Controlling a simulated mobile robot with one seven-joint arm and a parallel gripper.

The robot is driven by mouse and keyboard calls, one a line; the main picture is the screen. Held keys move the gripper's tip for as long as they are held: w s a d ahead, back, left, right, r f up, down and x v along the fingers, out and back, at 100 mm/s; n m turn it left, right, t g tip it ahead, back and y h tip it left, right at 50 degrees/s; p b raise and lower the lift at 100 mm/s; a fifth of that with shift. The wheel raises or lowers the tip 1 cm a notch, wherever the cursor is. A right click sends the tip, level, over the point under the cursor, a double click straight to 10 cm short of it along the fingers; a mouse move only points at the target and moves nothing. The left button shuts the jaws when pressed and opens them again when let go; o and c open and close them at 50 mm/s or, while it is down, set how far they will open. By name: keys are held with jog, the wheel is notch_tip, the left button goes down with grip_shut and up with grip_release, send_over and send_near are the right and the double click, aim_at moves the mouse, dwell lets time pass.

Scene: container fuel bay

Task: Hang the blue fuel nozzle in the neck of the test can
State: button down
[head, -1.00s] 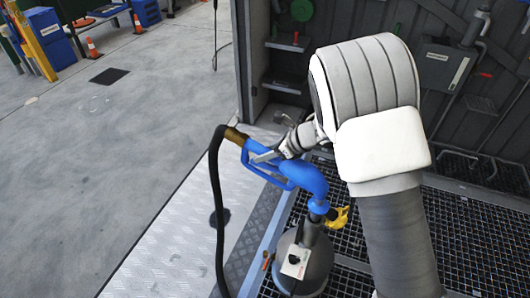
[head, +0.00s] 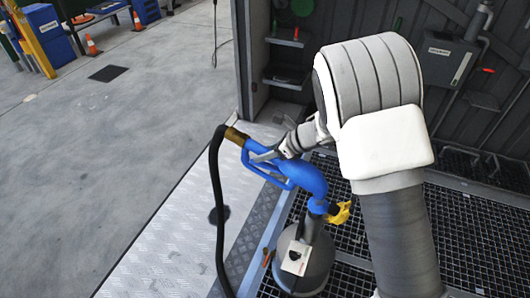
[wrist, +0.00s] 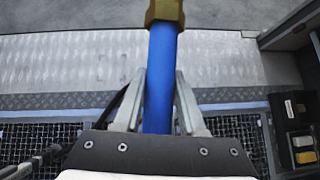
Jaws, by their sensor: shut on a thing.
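The blue fuel nozzle (head: 308,178) has a brass collar (head: 236,137) at its hose end and a black hose hanging from it. My gripper (head: 262,153) is shut on the nozzle's blue handle, which shows between the two fingers in the wrist view (wrist: 160,85). The nozzle's front end points down over the grey test can (head: 318,262). Its lower end meets the top of the can's neck (head: 311,229) in the head view; I cannot tell how deep the spout is inside. A yellow part (head: 340,213) shows beside the neck. The spout itself is hidden.
The can stands on black floor grating (head: 345,280), with a metal tread plate (head: 180,250) to its left. Grey shelves (head: 290,78) and a wall box (head: 447,58) stand behind. Open concrete floor (head: 110,130) lies to the left.

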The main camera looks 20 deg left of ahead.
aim_at(266, 165)
jog(key=shift+f+b, duration=1.1)
jog(key=shift+f, duration=0.45)
jog(key=shift+c, duration=2.2)
grip_release()
jog(key=shift+o, duration=0.2)
jog(key=shift+f, duration=0.1)
jog(key=shift+d, duration=0.1)
jog(key=p+v, duration=0.5)
jog(key=v, duration=1.1)
jog(key=shift+r, duration=0.3)
jog(key=shift+s+d+r+p, duration=0.1)
jog(key=shift+d+r+p, duration=0.25)
jog(key=shift+d, duration=0.1)
